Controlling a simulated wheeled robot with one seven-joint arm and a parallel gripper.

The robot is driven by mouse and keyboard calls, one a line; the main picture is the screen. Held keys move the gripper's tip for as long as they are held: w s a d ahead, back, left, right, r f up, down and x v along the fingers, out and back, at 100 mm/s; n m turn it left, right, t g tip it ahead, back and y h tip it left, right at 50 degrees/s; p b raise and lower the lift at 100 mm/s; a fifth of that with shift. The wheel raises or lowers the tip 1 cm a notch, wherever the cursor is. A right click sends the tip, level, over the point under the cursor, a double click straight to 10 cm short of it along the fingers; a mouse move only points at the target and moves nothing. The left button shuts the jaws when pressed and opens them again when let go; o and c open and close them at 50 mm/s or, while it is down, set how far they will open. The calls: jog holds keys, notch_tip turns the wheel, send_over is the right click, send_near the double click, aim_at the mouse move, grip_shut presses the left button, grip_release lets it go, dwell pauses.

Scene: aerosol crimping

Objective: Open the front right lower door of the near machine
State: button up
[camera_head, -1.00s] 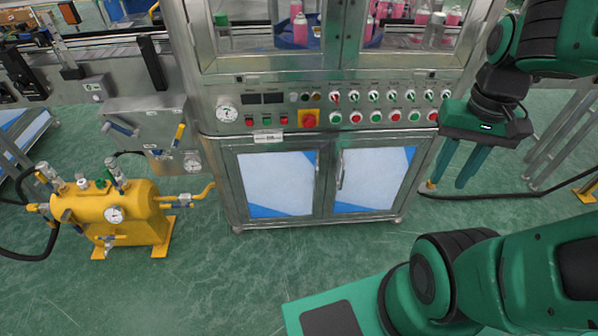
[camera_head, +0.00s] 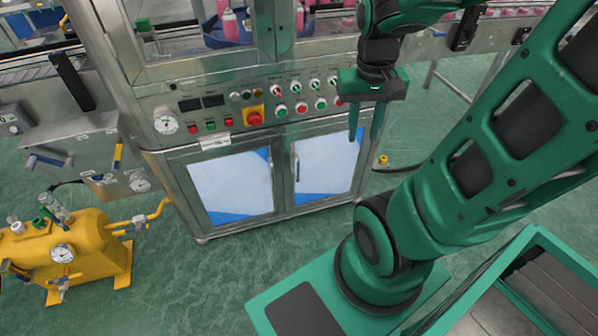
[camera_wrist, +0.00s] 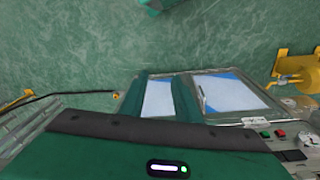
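The near machine (camera_head: 225,118) has two lower doors with metal frames and pale panels. The front right lower door (camera_head: 325,165) is shut, with a vertical bar handle (camera_head: 297,163) near its left edge. The left lower door (camera_head: 232,187) is shut too. My gripper (camera_head: 365,136) hangs with its fingers down, at the upper right edge of the right door, holding nothing. I cannot tell the gripper's distance from the door.
A control panel with a red knob (camera_head: 255,118) and several buttons sits above the doors. A yellow tank (camera_head: 65,250) with gauges stands on the floor at left. A black cable with a yellow end (camera_head: 383,160) lies right of the machine. The green floor (camera_head: 200,290) before the doors looks clear.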

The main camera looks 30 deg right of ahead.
jog(key=w+d+f, duration=0.3)
jog(key=w+f, duration=0.3)
jog(key=w, duration=0.2)
jog(key=n+t+h, duration=0.1)
jog(key=t, duration=0.3)
send_over(298, 170)
jog(key=s+a, duration=0.2)
jog(key=s, duration=0.1)
notch_tip(298, 170, down, 28)
jog(key=f, duration=0.1)
jog(key=x, duration=1)
jog(key=shift+d, duration=0.35)
